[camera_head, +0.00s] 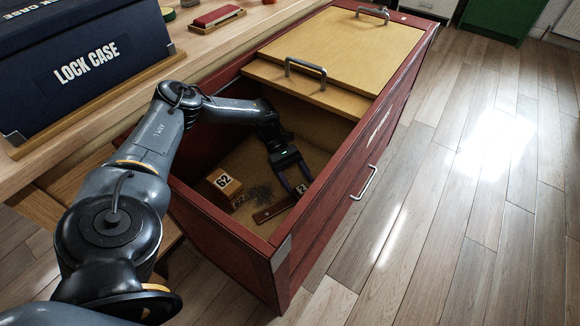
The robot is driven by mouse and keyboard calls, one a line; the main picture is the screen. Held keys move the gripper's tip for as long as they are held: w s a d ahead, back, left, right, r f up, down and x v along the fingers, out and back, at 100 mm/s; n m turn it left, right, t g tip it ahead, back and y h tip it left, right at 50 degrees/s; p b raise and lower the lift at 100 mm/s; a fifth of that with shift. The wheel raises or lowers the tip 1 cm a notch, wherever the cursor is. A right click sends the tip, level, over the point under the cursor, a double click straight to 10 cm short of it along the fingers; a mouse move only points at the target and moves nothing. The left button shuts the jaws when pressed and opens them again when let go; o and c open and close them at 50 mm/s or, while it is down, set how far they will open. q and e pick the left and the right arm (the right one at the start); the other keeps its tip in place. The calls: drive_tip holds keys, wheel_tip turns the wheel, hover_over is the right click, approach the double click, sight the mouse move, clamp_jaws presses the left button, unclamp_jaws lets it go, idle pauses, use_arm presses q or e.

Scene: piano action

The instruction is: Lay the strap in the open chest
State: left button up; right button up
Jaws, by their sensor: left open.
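The open chest (232,249) is a deep red box with wooden sliding lids at its far end and an open near compartment. A flat reddish-brown strip, which looks like the strap (272,211), lies on the chest floor near the front wall. A small white tag marked 2 shows at its right end. My left gripper (298,184) reaches down inside the chest, just above the strip's right end. Its fingers are apart with nothing visible between them. I cannot tell whether a fingertip touches the strip. My right gripper is out of view.
A lid with a metal handle (306,68) covers the far part. A navy lock case (85,70) and a red box (216,18) stand on the left bench.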

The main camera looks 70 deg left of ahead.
use_arm(q)
drive_tip(key=p+v, duration=0.2)
drive_tip(key=v, duration=0.1)
drive_tip(key=shift+a+r, duration=0.2)
drive_tip(key=shift+s+a+r, duration=0.1)
drive_tip(key=shift+a+r, duration=0.1)
drive_tip(key=shift+a, duration=0.5)
drive_tip(key=shift+p, duration=0.3)
